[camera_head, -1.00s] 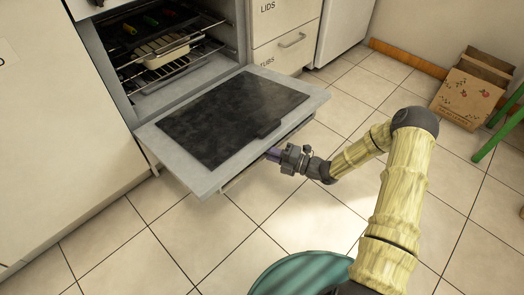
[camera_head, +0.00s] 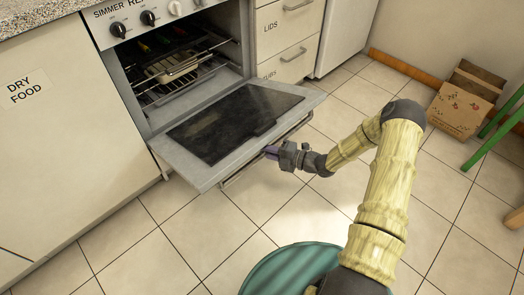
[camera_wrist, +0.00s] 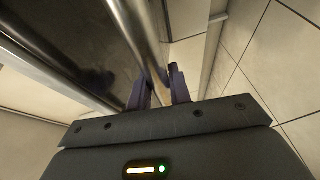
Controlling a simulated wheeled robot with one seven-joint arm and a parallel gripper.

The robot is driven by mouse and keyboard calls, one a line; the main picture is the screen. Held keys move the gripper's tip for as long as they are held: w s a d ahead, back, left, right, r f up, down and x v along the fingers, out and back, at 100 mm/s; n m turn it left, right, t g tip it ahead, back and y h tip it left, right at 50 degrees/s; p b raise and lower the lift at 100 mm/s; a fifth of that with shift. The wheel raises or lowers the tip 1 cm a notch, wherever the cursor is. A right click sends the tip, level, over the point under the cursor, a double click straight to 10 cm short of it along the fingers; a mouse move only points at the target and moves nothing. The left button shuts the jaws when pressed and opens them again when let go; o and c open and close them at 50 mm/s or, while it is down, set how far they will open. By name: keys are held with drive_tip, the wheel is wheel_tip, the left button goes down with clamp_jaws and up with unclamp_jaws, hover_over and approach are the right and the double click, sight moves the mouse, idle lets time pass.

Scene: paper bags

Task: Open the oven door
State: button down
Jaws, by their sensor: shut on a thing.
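The oven (camera_head: 127,82) stands at the back left with its cavity exposed. Its door (camera_head: 213,180) is swung down and sticks out from the front at close to level, with a dark glass panel. The handle bar (camera_head: 240,172) runs along the underside of the door's outer edge. My gripper (camera_head: 270,152) is at this edge, right of the middle. In the wrist view my gripper (camera_wrist: 158,88) has its purple fingers closed at the metal handle bar (camera_wrist: 140,40). The exact contact is partly hidden by the bar and fingers.
Racks with a pan (camera_head: 172,67) are inside the oven. A DRY FOOD cabinet (camera_head: 65,150) is left of it, drawers (camera_head: 285,40) right. A cardboard box (camera_head: 462,105) and green stool leg (camera_head: 495,130) stand at the right. Tiled floor before the door is clear.

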drive_tip(key=shift+w+a+r, duration=0.1)
drive_tip(key=shift+w+r, duration=0.05)
drive_tip(key=shift+r, duration=0.15)
drive_tip(key=c, duration=1.3)
unclamp_jaws()
drive_tip(key=shift+f, duration=0.1)
drive_tip(key=p+v, duration=0.6)
drive_tip(key=v, duration=1.1)
drive_tip(key=shift+s+d, duration=0.2)
drive_tip(key=shift+s, duration=0.05)
